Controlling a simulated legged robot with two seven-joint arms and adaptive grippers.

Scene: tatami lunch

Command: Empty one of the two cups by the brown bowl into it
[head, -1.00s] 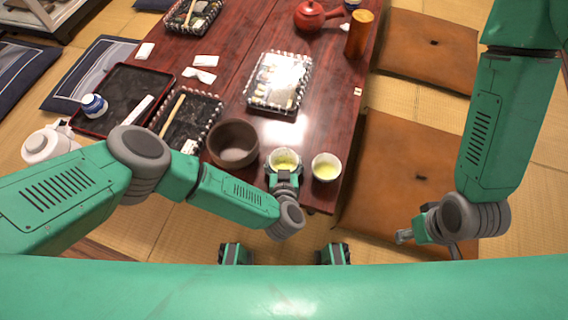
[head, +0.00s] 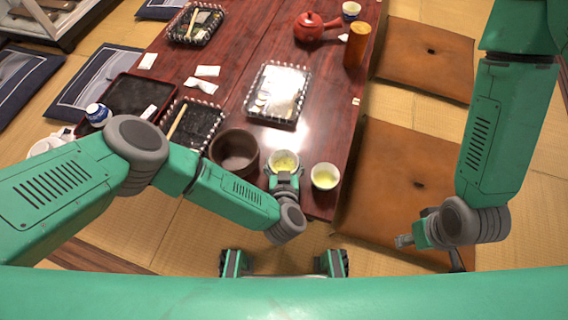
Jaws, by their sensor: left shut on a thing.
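The brown bowl (head: 226,168) stands upright near the table's front edge in the head view. Just right of it is one pale cup (head: 272,167) with yellow-green liquid. My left gripper (head: 285,178) is shut on this cup from the near side and holds it about upright. I cannot tell whether the cup's base touches the table. The second cup (head: 324,185), also with yellow-green liquid, stands on the table to the right, apart from the gripper. My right gripper (head: 430,251) is over the floor by the right cushion, empty, its fingers seeming apart.
The red-brown table (head: 225,96) carries a glass-like tray (head: 251,104) behind the cups and a dark tray (head: 181,142) left of the bowl. A red teapot (head: 311,27) and a wooden canister (head: 357,46) stand farther back. Brown cushions (head: 400,160) lie to the right.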

